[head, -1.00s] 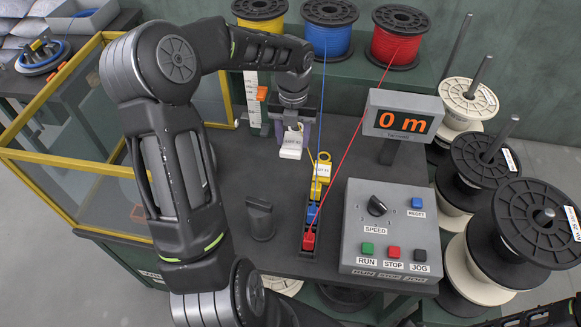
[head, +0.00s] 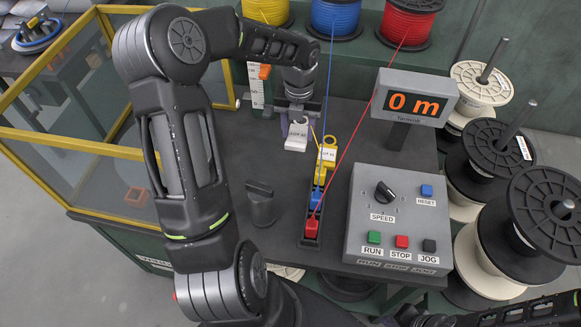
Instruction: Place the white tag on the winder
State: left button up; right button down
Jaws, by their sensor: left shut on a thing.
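The white tag (head: 296,143) has dark print too small to read. It hangs below my left gripper (head: 298,118), which is shut on it over the back middle of the dark table top. The winder's grey control panel (head: 401,222) has a SPEED knob and RUN, STOP, JOG and RESET buttons. Its display (head: 416,101) reads 0 m. A guide rail with yellow (head: 327,158), blue (head: 317,196) and red (head: 312,227) blocks stands just right of the tag. The gripper's fingertips are partly hidden. My right gripper does not show.
Yellow (head: 265,11), blue (head: 335,17) and red (head: 408,22) spools sit at the back, with blue and red wires running down to the rail. A black post (head: 260,203) stands left of the rail. Black and white spools (head: 490,150) line the right. A yellow-framed enclosure (head: 45,57) is left.

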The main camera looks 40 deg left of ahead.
pick_arm(q)
send_over(297, 160)
notch_tip(297, 160, down, 6)
jog(key=shift+f, duration=0.1)
dwell(0.3)
jog(key=shift+f, duration=1.85)
jog(key=shift+f, duration=0.15)
jog(key=o, duration=1.3)
